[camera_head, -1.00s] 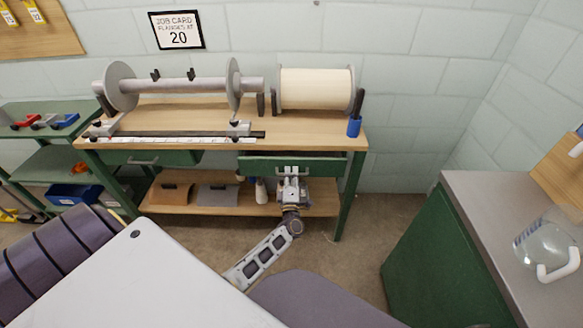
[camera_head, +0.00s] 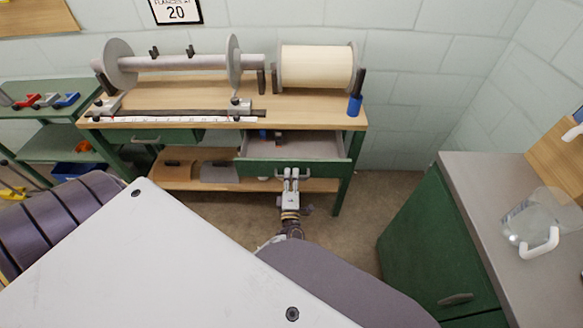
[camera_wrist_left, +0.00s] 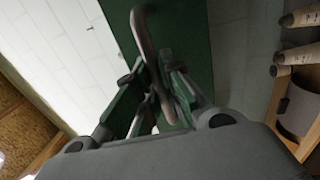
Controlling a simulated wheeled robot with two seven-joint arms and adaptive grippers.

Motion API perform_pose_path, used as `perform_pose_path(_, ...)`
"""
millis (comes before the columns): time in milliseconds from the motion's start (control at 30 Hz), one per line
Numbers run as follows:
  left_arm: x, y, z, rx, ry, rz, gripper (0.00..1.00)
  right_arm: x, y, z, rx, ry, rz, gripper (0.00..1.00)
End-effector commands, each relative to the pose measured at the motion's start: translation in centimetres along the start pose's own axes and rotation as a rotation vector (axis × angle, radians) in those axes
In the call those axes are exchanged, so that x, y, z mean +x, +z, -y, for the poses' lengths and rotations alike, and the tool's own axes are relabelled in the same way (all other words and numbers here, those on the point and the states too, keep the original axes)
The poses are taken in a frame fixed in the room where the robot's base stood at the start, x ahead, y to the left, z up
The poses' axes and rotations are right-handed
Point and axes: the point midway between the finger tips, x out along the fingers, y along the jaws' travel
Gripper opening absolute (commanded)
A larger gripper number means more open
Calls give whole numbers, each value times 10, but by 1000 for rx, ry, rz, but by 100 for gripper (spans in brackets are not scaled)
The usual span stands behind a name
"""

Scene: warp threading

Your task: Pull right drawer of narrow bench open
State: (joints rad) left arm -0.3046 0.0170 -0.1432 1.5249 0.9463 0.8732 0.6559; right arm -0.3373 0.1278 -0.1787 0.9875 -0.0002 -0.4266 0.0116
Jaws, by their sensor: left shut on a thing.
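The narrow bench (camera_head: 205,88) has a wooden top and green legs. Its right drawer (camera_head: 292,174) has a green front and stands pulled out, with its grey inside showing from above. My left gripper (camera_head: 291,178) is at the middle of the drawer front, shut on the drawer handle (camera_head: 280,176). In the left wrist view, the handle (camera_wrist_left: 147,45) is a curved bar running between the fingers of the gripper (camera_wrist_left: 155,95), against the green drawer front (camera_wrist_left: 185,40). My right gripper is not in view.
The left drawer (camera_head: 165,136) is closed. On the bench top are a spool on a shaft (camera_head: 180,62), a cream roll (camera_head: 316,66) and a blue cup (camera_head: 355,105). A green cabinet (camera_head: 440,235) stands at the right, with open floor between it and the bench.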

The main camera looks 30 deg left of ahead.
Motion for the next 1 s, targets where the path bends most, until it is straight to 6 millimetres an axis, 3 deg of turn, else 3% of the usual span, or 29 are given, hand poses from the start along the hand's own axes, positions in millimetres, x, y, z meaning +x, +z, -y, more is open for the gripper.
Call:
perform_pose_path(233,-18,0,-2,-1,-3,1,0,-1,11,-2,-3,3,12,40)
perform_pose_path(633,-20,0,-2,0,-2,2,0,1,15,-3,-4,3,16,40)
perform_pose_path(667,-20,0,-2,0,-2,2,12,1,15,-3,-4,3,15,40)
perform_pose_path(733,-20,0,-2,0,-2,1,19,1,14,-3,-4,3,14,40)
perform_pose_path(1000,-19,0,-3,0,-1,0,19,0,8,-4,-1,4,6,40)
